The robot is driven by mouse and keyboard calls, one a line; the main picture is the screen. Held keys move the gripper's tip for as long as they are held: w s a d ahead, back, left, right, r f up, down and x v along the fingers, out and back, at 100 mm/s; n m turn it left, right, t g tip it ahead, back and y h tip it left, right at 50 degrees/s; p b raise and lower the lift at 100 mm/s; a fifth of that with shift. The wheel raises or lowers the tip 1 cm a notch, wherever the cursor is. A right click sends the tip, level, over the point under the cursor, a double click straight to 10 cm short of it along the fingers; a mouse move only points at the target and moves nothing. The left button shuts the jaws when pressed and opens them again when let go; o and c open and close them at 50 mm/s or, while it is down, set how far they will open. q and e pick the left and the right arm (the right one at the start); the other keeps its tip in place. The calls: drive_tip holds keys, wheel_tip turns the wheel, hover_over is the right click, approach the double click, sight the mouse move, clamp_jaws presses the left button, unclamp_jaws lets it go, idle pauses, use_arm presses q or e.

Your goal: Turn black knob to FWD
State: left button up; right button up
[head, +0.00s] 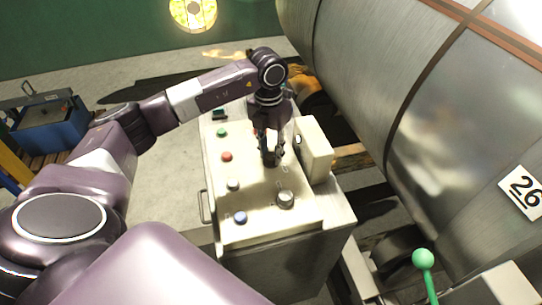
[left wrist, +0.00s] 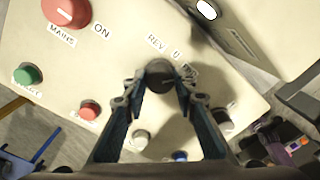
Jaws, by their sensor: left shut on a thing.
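The black knob (left wrist: 160,74) sits on the cream control panel (left wrist: 115,70), with the labels REV and 0 beside it and the FWD label partly hidden by a finger. My left gripper (left wrist: 157,84) is shut on the knob, one finger on each side. In the head view the left gripper (head: 268,157) points down onto the panel (head: 252,187) from above, and its fingers hide most of the knob. I cannot clearly tell which label the knob points to. My right gripper is not in view.
A red MAINS knob (left wrist: 66,12) at ON, green (head: 221,132) and red (head: 227,156) buttons, a white button (head: 233,184), a blue button (head: 240,218) and a grey knob (head: 285,200) surround the grip. A raised box (head: 314,149) stands close right. A large metal cylinder (head: 440,110) lies beyond.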

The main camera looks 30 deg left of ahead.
sight(270, 154)
use_arm(q)
drive_tip(key=shift+m+b, duration=0.45)
drive_tip(key=shift+m, duration=0.45)
drive_tip(key=shift+r, duration=0.1)
drive_tip(key=o, duration=1.2)
drive_tip(key=shift+c, duration=0.2)
wheel_tip(270, 154, up, 12)
drive_tip(key=shift+a, duration=0.25)
